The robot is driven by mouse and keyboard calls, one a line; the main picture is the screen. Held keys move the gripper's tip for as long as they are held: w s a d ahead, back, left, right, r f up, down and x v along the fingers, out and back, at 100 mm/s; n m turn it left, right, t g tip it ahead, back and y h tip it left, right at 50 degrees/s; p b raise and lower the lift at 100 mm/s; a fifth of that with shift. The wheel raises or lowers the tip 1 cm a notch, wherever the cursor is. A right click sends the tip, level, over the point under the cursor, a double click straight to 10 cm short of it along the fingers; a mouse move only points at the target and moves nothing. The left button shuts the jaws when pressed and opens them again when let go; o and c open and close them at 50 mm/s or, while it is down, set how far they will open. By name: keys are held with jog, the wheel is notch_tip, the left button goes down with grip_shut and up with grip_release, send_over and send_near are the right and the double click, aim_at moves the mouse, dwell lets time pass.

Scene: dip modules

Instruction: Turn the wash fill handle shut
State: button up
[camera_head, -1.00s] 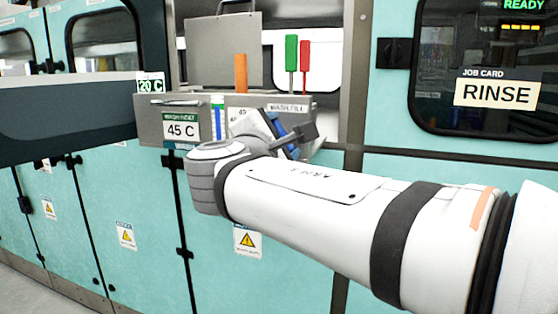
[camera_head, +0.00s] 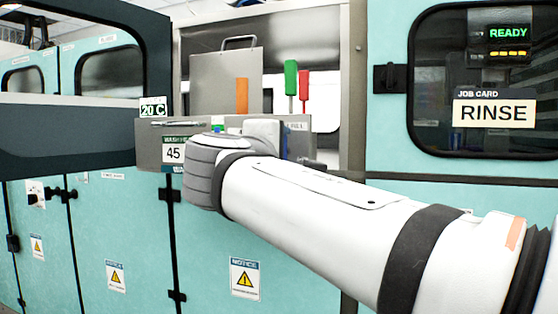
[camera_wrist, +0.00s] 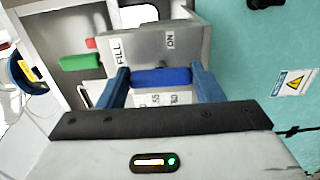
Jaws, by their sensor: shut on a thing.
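In the head view, my white wrist hides most of the gripper and the handle. Only a narrow strip of blue shows there, and I cannot tell if it is finger or handle. The fill label (camera_head: 297,126) is partly covered.
Orange (camera_head: 242,96), green (camera_head: 291,78) and red (camera_head: 304,84) upright handles stand behind the grey panel (camera_head: 148,130). A 45 temperature sign hangs on its front. A RINSE job card (camera_head: 495,108) is on the window at right. Teal cabinet doors lie below.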

dwell(0.3)
jog(key=o, duration=1)
jog(key=shift+p+v, duration=0.75)
jog(key=shift+v, duration=3.15)
jog(key=shift+d, duration=0.15)
jog(key=d+f+m+g+y+p, duration=0.1)
jog(key=d+f+m+g+p, duration=0.6)
jog(key=d+p, duration=0.8)
jog(key=s+f+m+g+y+p, duration=0.1)
jog(key=s+m+g+p, duration=0.1)
jog(key=s+p, duration=0.2)
jog(key=s+f+m+g+y+p, duration=0.2)
jog(key=s+g+p, duration=0.1)
jog(key=p, duration=0.3)
jog(key=s+d+f+m+g+y+p, duration=0.1)
jog(key=s+m+g+y+p, duration=0.1)
jog(key=s+p, duration=0.2)
jog(key=shift+s+d+f+m+p, duration=0.15)
jog(key=shift+s+f+m+p, duration=0.2)
jog(key=shift+p, duration=0.4)
